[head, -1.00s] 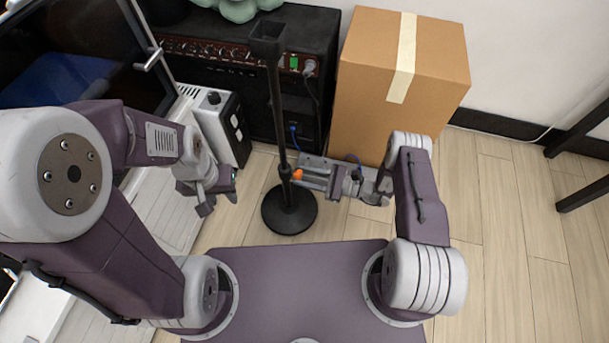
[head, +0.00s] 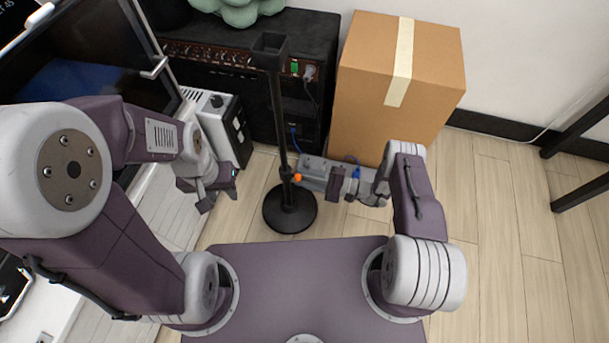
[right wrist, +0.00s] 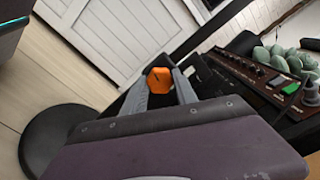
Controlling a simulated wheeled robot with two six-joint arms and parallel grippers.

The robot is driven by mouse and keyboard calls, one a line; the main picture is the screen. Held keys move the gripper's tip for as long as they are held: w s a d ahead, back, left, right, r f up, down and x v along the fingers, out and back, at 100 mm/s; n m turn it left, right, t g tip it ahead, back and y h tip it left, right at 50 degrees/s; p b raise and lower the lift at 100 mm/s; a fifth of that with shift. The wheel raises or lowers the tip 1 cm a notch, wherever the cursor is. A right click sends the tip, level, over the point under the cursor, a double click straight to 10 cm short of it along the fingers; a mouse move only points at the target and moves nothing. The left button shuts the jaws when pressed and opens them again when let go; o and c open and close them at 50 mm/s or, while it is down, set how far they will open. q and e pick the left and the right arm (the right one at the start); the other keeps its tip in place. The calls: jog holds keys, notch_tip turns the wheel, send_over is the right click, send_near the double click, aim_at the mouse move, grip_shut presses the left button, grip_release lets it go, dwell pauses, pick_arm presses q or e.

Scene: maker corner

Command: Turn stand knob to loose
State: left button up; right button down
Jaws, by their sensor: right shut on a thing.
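The black stand (head: 279,110) has a thin upright pole on a round base (head: 290,210). An orange knob (head: 297,177) sits low on the pole's right side. My right gripper (head: 301,174) reaches the knob from the right and is shut on it. In the right wrist view the orange knob (right wrist: 159,80) shows between the two grey fingers. My left gripper (head: 218,200) hangs to the left of the pole, clear of it; its finger gap is unclear.
A cardboard box (head: 378,120) stands behind my right gripper. A black amplifier (head: 240,60) is behind the stand, with a white and black unit (head: 222,130) at its left. The wooden floor (head: 495,240) at right is open.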

jog(key=n+p, duration=0.4)
jog(key=n, duration=0.7)
jog(key=shift+n, duration=0.4)
dwell(0.4)
jog(key=c, duration=1)
grip_release()
jog(key=shift+o, duration=0.2)
jog(key=shift+d, duration=0.15)
jog(key=p+v, duration=0.1)
jog(key=v, duration=0.8)
